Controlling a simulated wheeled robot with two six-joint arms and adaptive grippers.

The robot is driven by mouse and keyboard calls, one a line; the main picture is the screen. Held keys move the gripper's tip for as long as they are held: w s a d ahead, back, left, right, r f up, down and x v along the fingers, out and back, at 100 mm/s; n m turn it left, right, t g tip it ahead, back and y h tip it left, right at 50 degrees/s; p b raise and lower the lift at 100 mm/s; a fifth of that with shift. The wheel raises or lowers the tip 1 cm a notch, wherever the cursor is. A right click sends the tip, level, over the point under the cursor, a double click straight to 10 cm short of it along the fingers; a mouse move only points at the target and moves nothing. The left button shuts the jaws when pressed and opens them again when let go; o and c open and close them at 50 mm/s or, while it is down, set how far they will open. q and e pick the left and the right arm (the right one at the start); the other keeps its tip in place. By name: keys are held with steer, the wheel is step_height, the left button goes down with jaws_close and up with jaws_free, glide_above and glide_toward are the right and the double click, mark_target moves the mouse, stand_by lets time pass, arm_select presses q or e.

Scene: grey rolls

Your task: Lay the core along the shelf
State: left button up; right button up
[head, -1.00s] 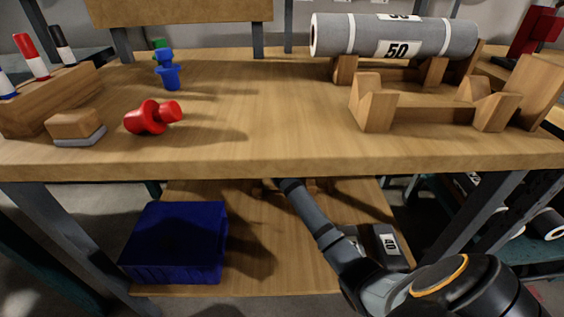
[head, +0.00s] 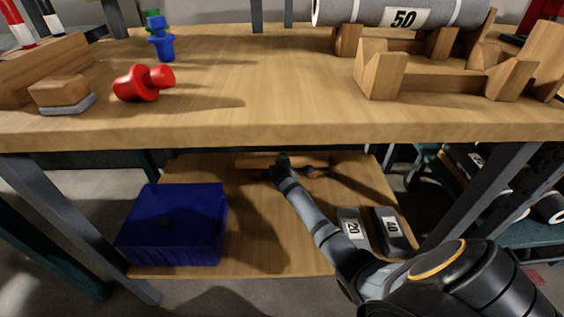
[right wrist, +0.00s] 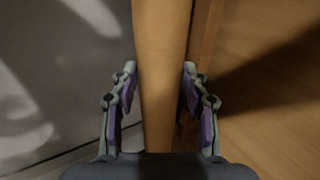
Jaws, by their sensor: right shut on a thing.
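The core (right wrist: 162,70) is a plain tan tube running between my right gripper's fingers in the right wrist view. My right gripper (right wrist: 160,80) is shut on it, with a finger against each side. In the head view my right gripper (head: 283,161) is at the back of the lower shelf (head: 265,258), just below the tabletop's front edge. The core (head: 255,162) lies crosswise there, near the shelf's rear edge, partly hidden by the gripper. Whether it touches the shelf, I cannot tell. My left gripper is not in view.
A blue bin (head: 172,225) stands on the shelf's left. Dark blocks marked 20 (head: 352,228) and 40 (head: 391,230) lie at its right. The tabletop (head: 230,95) above carries a grey roll (head: 440,14), wooden cradles (head: 380,70) and a red knobbed piece (head: 142,83).

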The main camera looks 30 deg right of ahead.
steer(key=o, duration=1.3)
steer(key=shift+c, duration=0.2)
steer(key=shift+f, duration=0.1)
steer(key=shift+s, duration=0.1)
steer(key=v, duration=1.2)
